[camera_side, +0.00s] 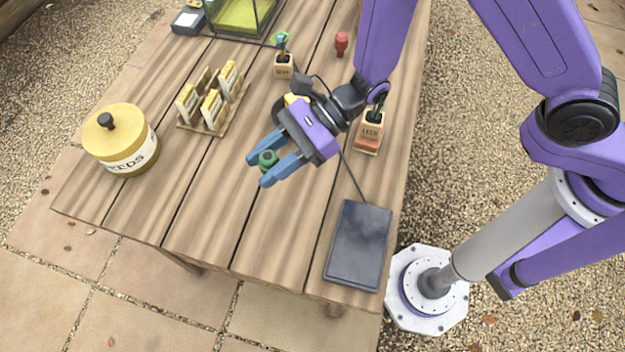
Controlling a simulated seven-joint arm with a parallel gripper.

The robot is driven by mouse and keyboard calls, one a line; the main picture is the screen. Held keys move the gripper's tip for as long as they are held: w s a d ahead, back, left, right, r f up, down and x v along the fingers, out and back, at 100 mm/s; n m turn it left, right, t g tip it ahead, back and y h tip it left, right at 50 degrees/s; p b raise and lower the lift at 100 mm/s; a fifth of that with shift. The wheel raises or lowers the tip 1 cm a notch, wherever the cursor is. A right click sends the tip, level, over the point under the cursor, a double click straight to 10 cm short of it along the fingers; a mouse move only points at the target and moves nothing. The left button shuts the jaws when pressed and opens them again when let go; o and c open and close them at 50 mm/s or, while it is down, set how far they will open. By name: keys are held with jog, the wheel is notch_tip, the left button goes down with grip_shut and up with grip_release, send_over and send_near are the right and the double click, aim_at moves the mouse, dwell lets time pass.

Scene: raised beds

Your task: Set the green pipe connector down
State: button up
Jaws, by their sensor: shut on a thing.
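The green pipe connector (267,159) is a small dark green piece between the blue fingertips of my gripper (262,168). My gripper is shut on it, over the middle of the wooden table (215,215). Part of the connector is hidden by the fingers. I cannot tell whether it touches the table or hangs a little above it.
A yellow seeds tin (122,140) stands at the left, and a wooden rack (213,105) with seed packets is behind it. Small wooden pots (284,68) and a red piece (341,43) stand farther back. A dark flat pad (359,246) lies front right.

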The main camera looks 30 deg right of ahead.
jog(key=s+d+n+g+h, duration=0.2)
jog(key=s+d+n+g, duration=0.25)
jog(key=d, duration=0.55)
jog(key=s+d+n+g+h, duration=0.2)
jog(key=s+d+n+g, duration=0.25)
jog(key=d, duration=0.45)
send_over(316, 185)
jog(key=f, duration=0.5)
jog(key=s+d+f, duration=0.1)
jog(key=f, duration=0.1)
jog(key=shift+f, duration=0.35)
jog(key=shift+w+a+f, duration=0.35)
jog(key=shift+a+f, duration=0.1)
jog(key=shift+f, duration=0.1)
jog(key=shift+w+f, duration=0.1)
jog(key=shift+f, duration=1.5)
jog(key=shift+f, duration=0.1)
jog(key=o, duration=1)
jog(key=shift+o, duration=0.2)
